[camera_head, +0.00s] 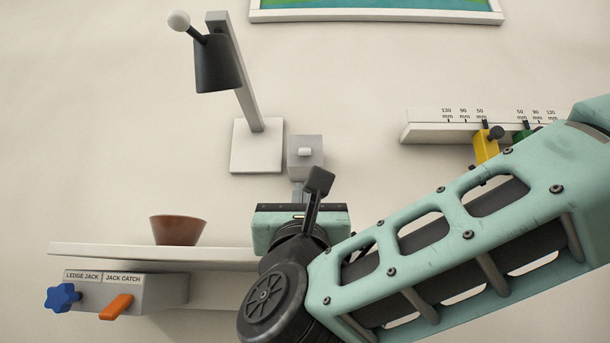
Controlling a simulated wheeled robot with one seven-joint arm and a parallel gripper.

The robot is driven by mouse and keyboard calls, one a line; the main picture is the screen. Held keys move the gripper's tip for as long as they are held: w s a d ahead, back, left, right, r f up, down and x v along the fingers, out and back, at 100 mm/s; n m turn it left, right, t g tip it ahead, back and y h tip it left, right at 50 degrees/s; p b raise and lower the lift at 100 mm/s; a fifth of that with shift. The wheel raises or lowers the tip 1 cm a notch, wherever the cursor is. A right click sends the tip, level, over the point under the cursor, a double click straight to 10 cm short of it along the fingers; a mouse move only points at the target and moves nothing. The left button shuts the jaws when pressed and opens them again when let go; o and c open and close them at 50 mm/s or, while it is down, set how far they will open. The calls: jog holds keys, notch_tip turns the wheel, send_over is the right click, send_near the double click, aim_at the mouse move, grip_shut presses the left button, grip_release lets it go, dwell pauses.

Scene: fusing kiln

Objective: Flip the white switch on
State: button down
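The white switch (305,152) is a small pale knob on the front of a grey box (292,163) fixed to the wall, right of the lamp's base plate. My gripper (298,192) is just below this box, facing the wall. Its teal and dark body hides most of its fingers, so I cannot tell whether they are open or shut. I cannot tell whether anything touches the box; the white knob itself is in clear view above my gripper.
A lamp with a dark shade (218,65) juts out at upper left. A brown bowl (178,230) sits on a shelf (120,251), with a blue knob (62,297) and orange lever (116,307) below. A scale rail (425,132) with yellow and green sliders is at right.

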aim_at(305, 151)
jog(key=shift+p+x, duration=3.2)
jog(key=shift+x, duration=1.75)
jog(key=shift+s+f+b, duration=0.1)
jog(key=shift+s+b, duration=0.05)
jog(key=shift+b, duration=0.7)
